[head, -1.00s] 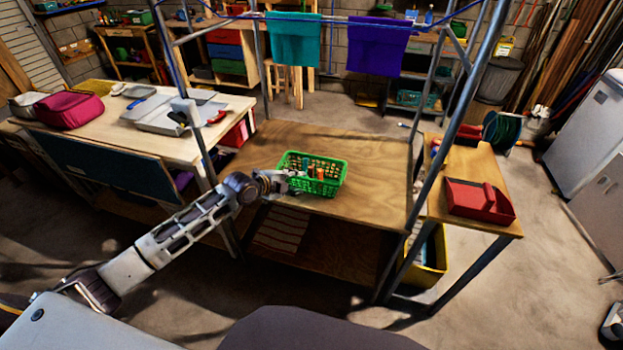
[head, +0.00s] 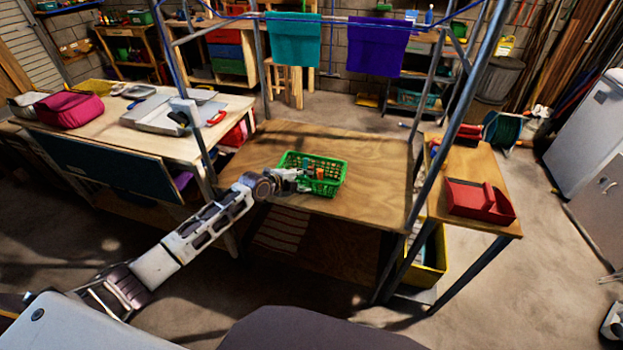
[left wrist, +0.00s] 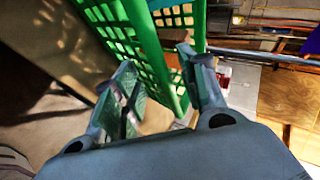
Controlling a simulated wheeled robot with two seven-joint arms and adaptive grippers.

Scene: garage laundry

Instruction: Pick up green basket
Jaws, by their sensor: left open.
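The green basket (head: 325,187) stands upright on the wooden workbench (head: 370,205), near its front edge, with several small items inside, one of them orange. My left gripper (head: 301,178) is at the basket's front left side. In the left wrist view, the basket's lattice wall (left wrist: 125,38) fills the top middle, and my left gripper's two fingers (left wrist: 158,90) are spread apart with the basket's wall and corner between and just beyond them. I cannot tell whether the fingers touch it. My right gripper is not in the head view.
Metal posts (head: 455,110) frame the bench. A red bin (head: 480,202) sits on the side table at the right. A table with trays (head: 165,115) stands at the left. Teal (head: 292,40) and purple (head: 378,48) cloths hang at the back. The bench right of the basket is clear.

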